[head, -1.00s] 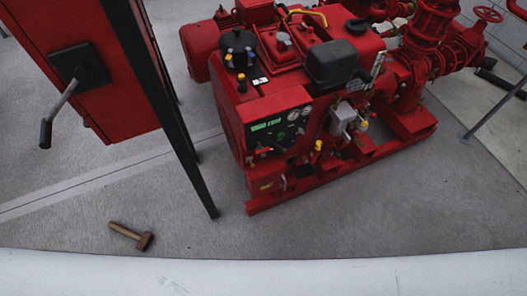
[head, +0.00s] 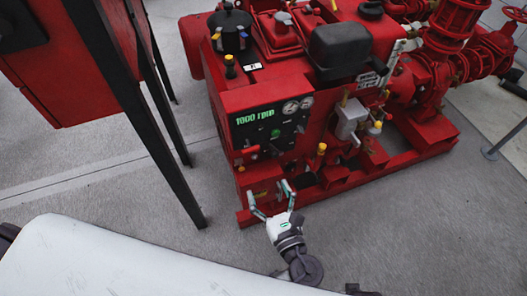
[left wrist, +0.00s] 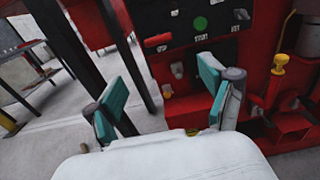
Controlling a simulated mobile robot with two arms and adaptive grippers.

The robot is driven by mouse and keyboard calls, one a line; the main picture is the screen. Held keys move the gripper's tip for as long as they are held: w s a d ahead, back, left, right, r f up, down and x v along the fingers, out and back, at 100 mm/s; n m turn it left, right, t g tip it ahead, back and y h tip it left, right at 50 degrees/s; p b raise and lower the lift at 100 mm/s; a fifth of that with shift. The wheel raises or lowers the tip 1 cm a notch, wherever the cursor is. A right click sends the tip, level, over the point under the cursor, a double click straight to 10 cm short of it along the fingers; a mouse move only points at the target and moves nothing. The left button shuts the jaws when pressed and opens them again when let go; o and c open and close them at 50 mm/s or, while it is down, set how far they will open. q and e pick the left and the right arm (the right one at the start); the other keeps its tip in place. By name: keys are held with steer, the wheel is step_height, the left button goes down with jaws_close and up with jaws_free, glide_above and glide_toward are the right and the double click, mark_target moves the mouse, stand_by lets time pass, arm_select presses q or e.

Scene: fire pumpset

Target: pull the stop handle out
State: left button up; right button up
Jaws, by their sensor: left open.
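The red pumpset engine (head: 265,98) has a dark control panel (head: 275,128) on its near face, with a lit green display and two round gauges. A small red bar, perhaps the stop handle (head: 250,150), is at the panel's lower left; it also shows in the left wrist view (left wrist: 158,40). I cannot read its label. My left gripper (head: 268,190) is open and empty, below the panel and in front of the engine's lower box. In the left wrist view, its teal-padded fingers (left wrist: 162,88) stand apart with the panel beyond them. My right gripper is not in view.
A red cabinet on black legs (head: 140,92) stands close at the left. The pumpset's red base frame (head: 325,187) lies along the floor. Yellow-topped fittings (head: 321,148) stick out right of the panel. Bare floor (head: 410,210) is at the front right.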

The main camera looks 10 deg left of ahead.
mark_target(251, 148)
arm_select(q)
steer(key=x, duration=0.8)
steer(key=r+x, duration=0.1)
steer(key=x, duration=0.4)
steer(key=shift+b, duration=0.35)
steer(key=shift+w+a, duration=0.2)
steer(key=shift+w, duration=0.1)
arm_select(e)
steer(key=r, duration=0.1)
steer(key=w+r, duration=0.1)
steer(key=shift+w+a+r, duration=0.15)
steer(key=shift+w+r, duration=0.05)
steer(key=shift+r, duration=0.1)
arm_select(q)
steer(key=shift+c, duration=0.3)
